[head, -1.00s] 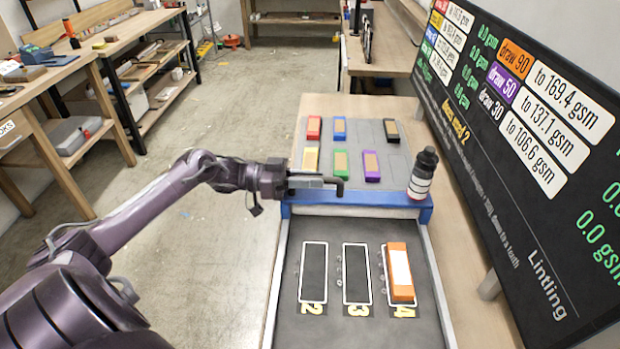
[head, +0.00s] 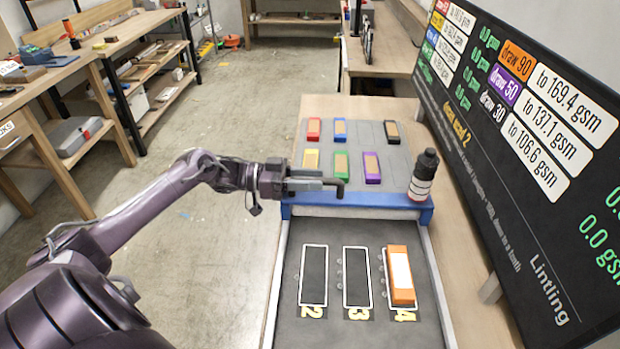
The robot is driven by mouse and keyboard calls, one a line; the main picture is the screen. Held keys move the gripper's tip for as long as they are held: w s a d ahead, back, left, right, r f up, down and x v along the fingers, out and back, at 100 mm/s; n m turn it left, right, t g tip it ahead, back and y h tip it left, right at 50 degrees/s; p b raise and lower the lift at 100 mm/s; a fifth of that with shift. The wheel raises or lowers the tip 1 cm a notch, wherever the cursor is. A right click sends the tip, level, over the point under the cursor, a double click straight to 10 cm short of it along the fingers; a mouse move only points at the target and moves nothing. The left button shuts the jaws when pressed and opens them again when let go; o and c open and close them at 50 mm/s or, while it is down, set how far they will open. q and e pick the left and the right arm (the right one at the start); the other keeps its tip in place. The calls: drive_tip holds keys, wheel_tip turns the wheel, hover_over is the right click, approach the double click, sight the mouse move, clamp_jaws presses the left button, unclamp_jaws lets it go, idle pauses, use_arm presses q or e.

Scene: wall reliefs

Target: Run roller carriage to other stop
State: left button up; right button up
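A blue bar (head: 385,206), which looks like the roller carriage, lies across the far end of a dark framed bed (head: 330,232). A black bottle-like cylinder with a pale band (head: 423,176) stands upright at its right end. My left gripper (head: 338,186) reaches in from the left, just above the left half of the bar. A dark bent piece shows at its fingertips; I cannot tell whether it is a handle or part of the fingers, or whether they are closed on it. My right gripper is not in view.
An orange block with a white top (head: 401,275) lies in the outlined slot 4; slots 2 and 3 are empty. Several coloured blocks (head: 341,161) lie on a grey panel (head: 364,134) beyond the bar. A large black sign (head: 540,150) stands along the right.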

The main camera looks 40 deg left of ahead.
use_arm(q)
drive_tip(key=b+v, duration=0.1)
drive_tip(key=v, duration=0.6)
drive_tip(key=shift+a, duration=0.4)
